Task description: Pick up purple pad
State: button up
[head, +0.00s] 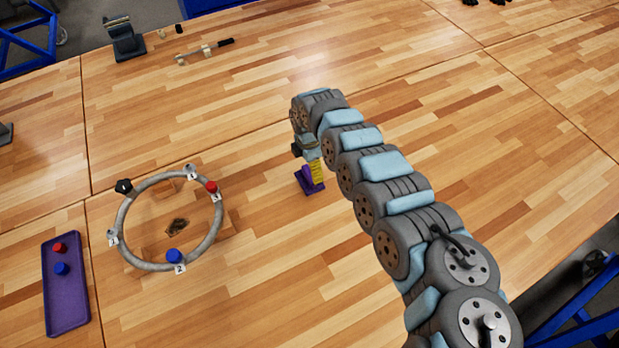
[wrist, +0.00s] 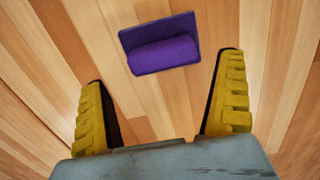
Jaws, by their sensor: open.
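The purple pad (wrist: 163,45) lies on the wooden table in the upper middle of the wrist view, a flat plate with a raised rounded block on it. In the head view the purple pad (head: 303,182) shows just beneath my gripper, partly hidden by it. My gripper (wrist: 162,95) has its two yellow ridged fingers spread wide, with the pad ahead of the space between them and nothing held. In the head view my gripper (head: 318,174) points down at the pad. I cannot tell there whether a finger touches it.
A grey ring (head: 124,228) with red, blue and black knobs stands to the left. A purple tray (head: 68,308) with red and blue pieces lies at the far left. A dark stand (head: 125,42) and a tool (head: 205,50) are at the back. The table around the pad is clear.

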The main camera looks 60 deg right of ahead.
aim_at(309, 174)
jog(key=shift+s+a+f, duration=0.1)
jog(key=shift+f, duration=2.55)
jog(key=c, duration=1)
